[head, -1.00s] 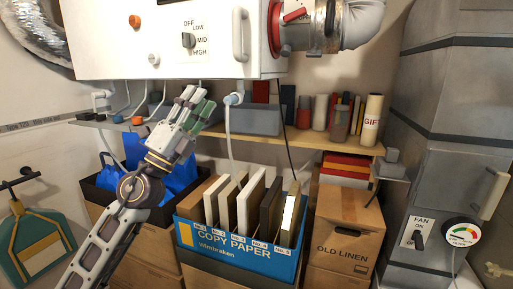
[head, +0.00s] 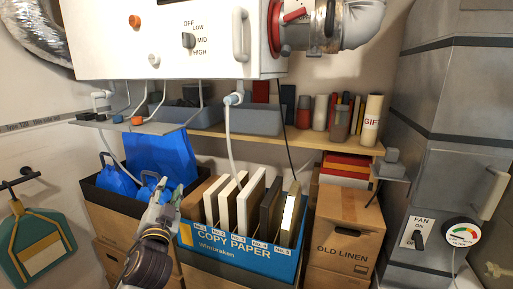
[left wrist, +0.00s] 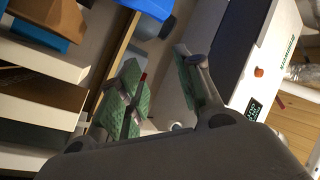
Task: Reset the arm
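My left gripper (head: 163,195) is low at the left of the head view, in front of the box with blue bags and just left of the copy paper box (head: 232,246). In the left wrist view its two green-padded fingers (left wrist: 160,88) stand well apart, with nothing between them. My right gripper does not show in either view.
A white heater cabinet (head: 170,45) hangs above, with a knob and pipes below it. A shelf (head: 330,143) holds bins and jars. An Old Linen box (head: 343,235) stands right of the copy paper. A grey duct (head: 435,130) with a fan switch is at far right.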

